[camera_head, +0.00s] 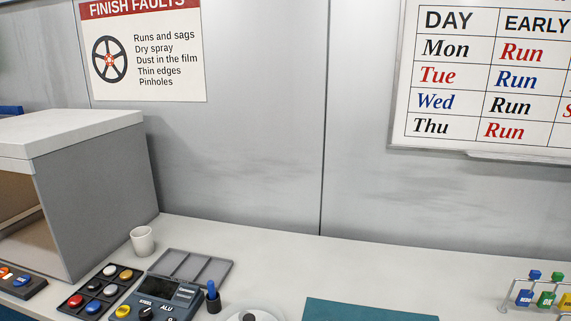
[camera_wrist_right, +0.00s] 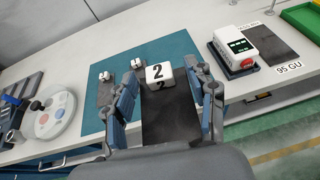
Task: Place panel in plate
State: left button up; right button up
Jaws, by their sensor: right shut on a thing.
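My right gripper (camera_wrist_right: 165,92) shows in the right wrist view, its two blue-padded fingers on either side of a dark panel (camera_wrist_right: 170,122). The panel has a white block marked 2 (camera_wrist_right: 159,74) at its far end. The gripper is shut on this panel, over the teal mat (camera_wrist_right: 180,48). My left gripper is in neither view.
A white meter (camera_wrist_right: 237,44) and another dark panel (camera_wrist_right: 270,42) lie to the right. In the head view, a control box (camera_head: 160,295), empty tray (camera_head: 185,265) and cup (camera_head: 142,240) stand at left.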

jog(key=shift+m+g+h, duration=0.3)
jog(key=shift+m+h, duration=0.4)
jog(key=shift+h, duration=0.1)
jog(key=r, duration=0.1)
jog(key=w+d+r, duration=0.1)
jog(key=w+r, duration=0.1)
jog(key=shift+w+d+r, duration=0.15)
jog(key=shift+d+r, duration=0.1)
jog(key=shift+r, duration=0.1)
jog(key=s+a, duration=0.2)
jog(key=a, duration=0.7)
jog(key=shift+m+g, duration=0.3)
jog(key=shift+w+f+b, duration=0.2)
jog(key=shift+f+b, duration=2.4)
jog(key=shift+b, duration=0.25)
jog(key=shift+h, duration=0.3)
